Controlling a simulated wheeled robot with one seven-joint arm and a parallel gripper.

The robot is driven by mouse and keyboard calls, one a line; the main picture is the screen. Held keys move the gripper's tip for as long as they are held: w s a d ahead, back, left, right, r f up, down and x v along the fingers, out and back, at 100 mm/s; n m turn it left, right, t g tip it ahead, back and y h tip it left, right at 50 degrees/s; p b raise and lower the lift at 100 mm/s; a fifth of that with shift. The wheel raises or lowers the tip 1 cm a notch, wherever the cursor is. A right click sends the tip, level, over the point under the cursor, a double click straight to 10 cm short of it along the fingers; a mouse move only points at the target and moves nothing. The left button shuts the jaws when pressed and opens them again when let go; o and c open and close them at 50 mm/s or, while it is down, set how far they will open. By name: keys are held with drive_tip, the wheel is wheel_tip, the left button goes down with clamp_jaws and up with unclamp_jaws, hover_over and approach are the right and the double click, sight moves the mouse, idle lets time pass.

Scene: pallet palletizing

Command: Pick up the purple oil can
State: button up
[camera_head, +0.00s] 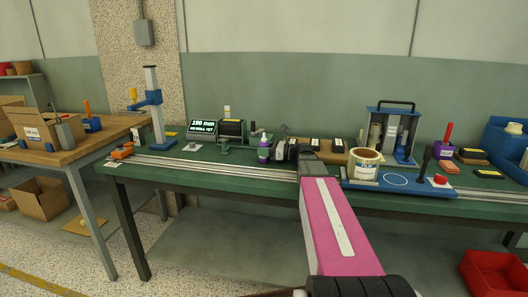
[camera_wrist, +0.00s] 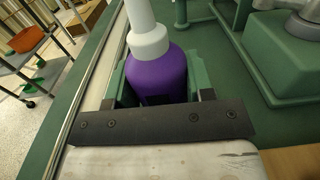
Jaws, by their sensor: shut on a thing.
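The purple oil can (camera_head: 264,151) has a purple body and a white neck and stands upright on the green bench top (camera_head: 215,172), left of the middle. In the wrist view the purple oil can (camera_wrist: 157,75) fills the space between the fingers, its white collar and spout toward the top edge. My gripper (camera_head: 274,152) reaches it from the right, and in the wrist view my gripper (camera_wrist: 158,88) has its green fingers on both sides of the body, shut on it. The can's lower part is hidden by the dark gripper plate. I cannot tell whether its base touches the bench.
A green machine (camera_head: 232,129) and a lit display (camera_head: 202,127) stand behind and left. A blue press stand (camera_head: 154,105) is farther left. A metal rail (camera_head: 220,166) runs along the front edge.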

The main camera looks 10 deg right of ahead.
drive_tip(key=shift+r, duration=0.6)
drive_tip(key=r, duration=0.3)
drive_tip(key=shift+s+a+r, duration=0.1)
drive_tip(key=shift+a, duration=0.3)
drive_tip(key=s+a+r, duration=0.1)
drive_tip(key=a+r, duration=0.5)
drive_tip(key=a, duration=0.4)
drive_tip(key=shift+s+a+r, duration=0.2)
drive_tip(key=shift+s+a, duration=0.05)
drive_tip(key=shift+a, duration=0.1)
drive_tip(key=o, duration=0.3)
drive_tip(key=shift+c, duration=1.3)
